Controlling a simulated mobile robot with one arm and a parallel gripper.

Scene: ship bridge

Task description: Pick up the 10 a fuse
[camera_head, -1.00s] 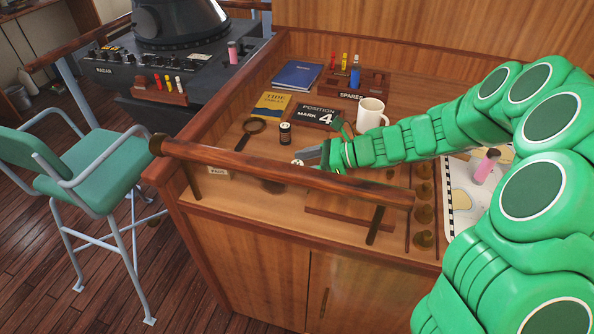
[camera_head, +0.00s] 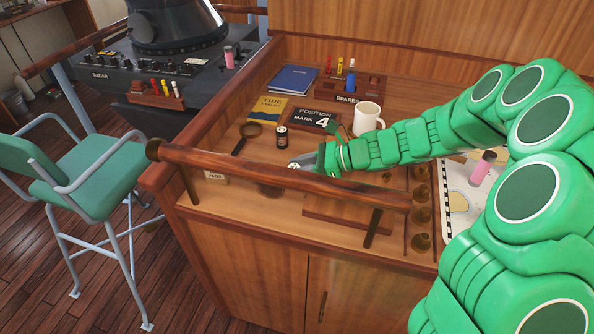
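Several small coloured fuses stand in the wooden spares rack (camera_head: 374,88) at the back of the desk: a red one (camera_head: 329,65), a yellow one (camera_head: 340,67) and a blue one (camera_head: 350,80) among them. More stand in a small wooden block (camera_head: 143,97) by the radar console: a red one (camera_head: 157,83), a yellow one (camera_head: 166,87) and a pale one (camera_head: 175,89). No rating is readable, so I cannot tell which is 10 A. My gripper (camera_head: 303,161) is low over the desk behind the wooden rail, well in front of the rack. Its fingers are small and partly hidden.
A white mug (camera_head: 367,117) stands between my arm and the rack. A wooden rail (camera_head: 270,172) crosses the desk front.

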